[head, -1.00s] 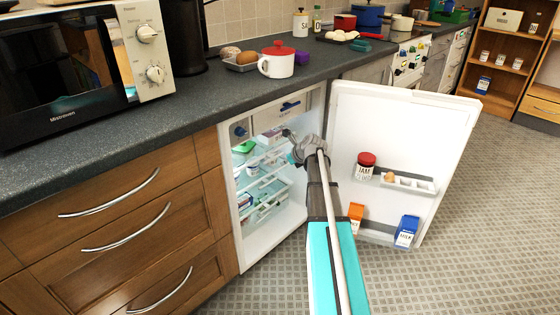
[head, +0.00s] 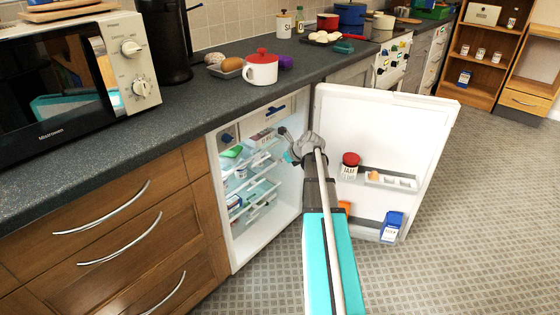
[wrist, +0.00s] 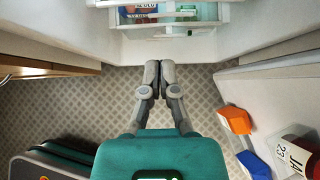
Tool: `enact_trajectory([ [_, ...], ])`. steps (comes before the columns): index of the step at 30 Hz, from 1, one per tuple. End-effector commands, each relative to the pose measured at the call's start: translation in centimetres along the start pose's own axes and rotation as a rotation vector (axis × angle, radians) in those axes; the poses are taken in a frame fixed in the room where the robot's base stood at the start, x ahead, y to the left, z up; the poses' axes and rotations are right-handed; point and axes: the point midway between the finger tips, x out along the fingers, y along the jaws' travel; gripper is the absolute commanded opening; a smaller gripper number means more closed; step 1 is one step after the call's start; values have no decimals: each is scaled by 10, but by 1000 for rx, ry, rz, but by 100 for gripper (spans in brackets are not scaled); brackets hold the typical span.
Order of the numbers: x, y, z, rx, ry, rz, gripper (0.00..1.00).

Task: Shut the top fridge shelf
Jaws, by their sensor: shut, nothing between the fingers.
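The small white fridge (head: 214,170) stands open under the counter, its door (head: 385,130) swung out to the right. Inside, the top shelf (head: 240,187) is a glass tray with a pale front rail and items on it. A second shelf (head: 243,211) sits below it. I cannot tell how far the top shelf is slid out. My gripper (head: 284,132) is in the fridge opening, near the right end of the top shelf, and partly blocks it. In the wrist view my gripper (wrist: 159,64) is shut and empty, apart from the shelf fronts (wrist: 170,20).
The door holds a red-lidded jam jar (head: 349,165), an egg rack (head: 390,181), a blue carton (head: 391,227) and an orange carton (wrist: 235,120). Wooden drawers (head: 110,220) stand left of the fridge. The counter (head: 200,105) runs above it. Open floor (head: 460,220) lies to the right.

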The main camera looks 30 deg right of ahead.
Motion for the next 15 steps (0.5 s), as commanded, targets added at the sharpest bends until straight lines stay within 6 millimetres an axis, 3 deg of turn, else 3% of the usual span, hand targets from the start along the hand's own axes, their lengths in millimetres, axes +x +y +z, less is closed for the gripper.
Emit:
enact_trajectory([
  [2,0,0,0,0,0,0,0],
  [10,5,2,-1,-39,-25,-3,48],
  [15,17,8,-1,-148,-89,-18,49],
])
